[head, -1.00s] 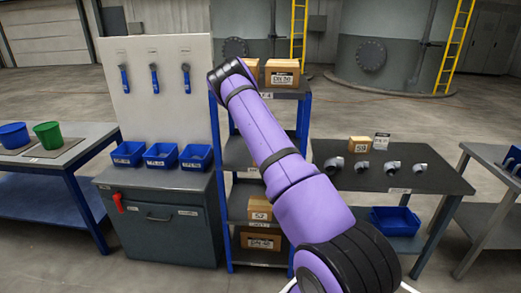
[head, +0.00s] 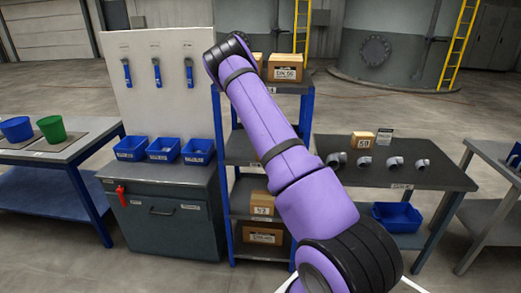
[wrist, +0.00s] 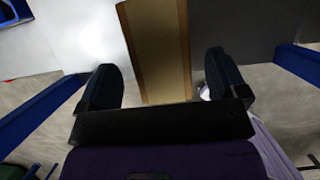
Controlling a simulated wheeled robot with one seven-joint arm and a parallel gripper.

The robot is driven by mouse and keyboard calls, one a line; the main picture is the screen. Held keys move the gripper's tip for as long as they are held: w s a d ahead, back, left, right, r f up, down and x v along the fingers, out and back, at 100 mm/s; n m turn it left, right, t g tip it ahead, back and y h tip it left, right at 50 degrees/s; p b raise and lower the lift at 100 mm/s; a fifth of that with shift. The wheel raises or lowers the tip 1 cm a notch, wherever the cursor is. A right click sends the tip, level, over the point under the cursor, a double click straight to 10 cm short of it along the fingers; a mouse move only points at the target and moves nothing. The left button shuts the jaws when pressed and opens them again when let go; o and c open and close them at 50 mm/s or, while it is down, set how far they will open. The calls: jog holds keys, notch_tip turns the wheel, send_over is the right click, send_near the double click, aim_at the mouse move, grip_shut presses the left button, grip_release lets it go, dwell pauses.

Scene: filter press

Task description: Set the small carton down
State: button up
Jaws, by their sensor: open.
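In the wrist view my gripper (wrist: 164,80) is open, with one dark finger on each side of a brown carton (wrist: 160,50). The carton's near end lies between the fingers, with a visible gap to each. In the head view my arm hides the gripper. A small carton marked 52 (head: 262,203) sits on a lower level of the blue-posted shelf unit (head: 232,239). Another small carton marked 59 (head: 361,140) stands on the dark table at right. I cannot tell which carton is between my fingers.
Larger cartons stand on the shelf's top (head: 286,68) and bottom (head: 262,232). Grey pipe elbows (head: 394,164) line the right table (head: 430,180). Blue bins (head: 163,149) sit on the cabinet at left. Blue shelf posts (wrist: 40,112) flank the gripper in the wrist view.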

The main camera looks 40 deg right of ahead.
jog(key=s+a, duration=0.8)
jog(key=a, duration=0.1)
jog(key=s+a+r+n+t+y, duration=0.15)
jog(key=s+a+r+n, duration=0.25)
jog(key=a+r+n, duration=0.8)
jog(key=s+a+r+n+t+y, duration=0.1)
jog(key=s+a+r+n+y, duration=0.3)
jog(key=a+r+n, duration=0.8)
jog(key=s+a+r+n, duration=0.4)
jog(key=s+r+n, duration=0.1)
jog(key=s, duration=0.1)
jog(key=s+a+r+n, duration=0.4)
jog(key=s, duration=0.3)
jog(key=s+a+r+n+h, duration=0.1)
jog(key=s+a+n+h, duration=0.1)
jog(key=s+n, duration=1.1)
jog(key=shift+s+a, duration=0.65)
jog(key=shift+s, duration=0.2)
